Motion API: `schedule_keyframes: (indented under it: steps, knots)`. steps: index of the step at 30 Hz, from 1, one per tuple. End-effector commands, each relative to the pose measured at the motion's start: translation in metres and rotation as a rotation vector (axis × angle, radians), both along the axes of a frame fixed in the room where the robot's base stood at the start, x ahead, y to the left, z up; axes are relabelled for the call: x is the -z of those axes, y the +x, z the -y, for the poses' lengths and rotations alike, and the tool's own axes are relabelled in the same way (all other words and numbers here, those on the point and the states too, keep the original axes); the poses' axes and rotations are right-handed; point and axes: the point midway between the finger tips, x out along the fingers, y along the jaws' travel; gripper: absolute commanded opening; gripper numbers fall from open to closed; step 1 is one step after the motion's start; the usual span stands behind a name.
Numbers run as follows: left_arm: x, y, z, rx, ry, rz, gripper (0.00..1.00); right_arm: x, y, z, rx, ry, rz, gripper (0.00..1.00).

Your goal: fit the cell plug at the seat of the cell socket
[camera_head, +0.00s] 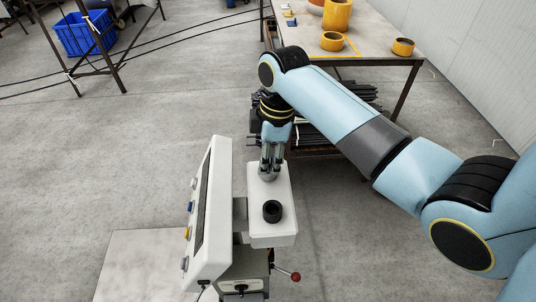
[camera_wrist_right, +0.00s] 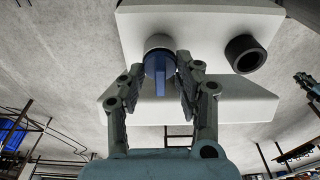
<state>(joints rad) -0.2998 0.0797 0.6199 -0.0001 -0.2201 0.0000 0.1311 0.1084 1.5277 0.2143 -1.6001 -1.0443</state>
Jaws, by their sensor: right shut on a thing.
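A blue plug (camera_wrist_right: 160,64) with a flat fin-like handle is between the fingers of my right gripper (camera_wrist_right: 163,78) in the right wrist view. My right gripper is shut on it. A pale grey round part (camera_wrist_right: 158,43) shows just beyond the plug, over the white machine top; I cannot tell whether the two touch. In the head view my right gripper (camera_head: 269,168) points down over the far part of the white machine top (camera_head: 285,236). A black hollow ring-shaped holder (camera_head: 272,211) stands nearer on that top and shows in the wrist view (camera_wrist_right: 245,54). My left gripper is not in view.
A white machine panel (camera_head: 205,215) with coloured buttons rises left of the top. A lever with a red knob (camera_head: 295,277) sticks out below right. A table (camera_head: 370,35) with orange cylinders stands behind. A blue crate (camera_head: 82,33) is far left.

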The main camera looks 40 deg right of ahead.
Motion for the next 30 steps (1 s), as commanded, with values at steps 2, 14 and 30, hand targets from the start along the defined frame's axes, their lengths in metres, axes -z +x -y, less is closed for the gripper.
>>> schedule_keyframes:
  steps: [2,14,30]
  knots:
    - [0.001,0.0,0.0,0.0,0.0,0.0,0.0,0.001,0.0,0.0,0.0,0.0,0.0,0.36]
    - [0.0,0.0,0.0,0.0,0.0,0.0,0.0,0.001,0.0,0.0,0.0,0.0,0.0,0.6]
    - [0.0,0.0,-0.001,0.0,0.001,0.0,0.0,-0.085,-0.004,0.01,-0.001,-0.002,0.004,0.6]
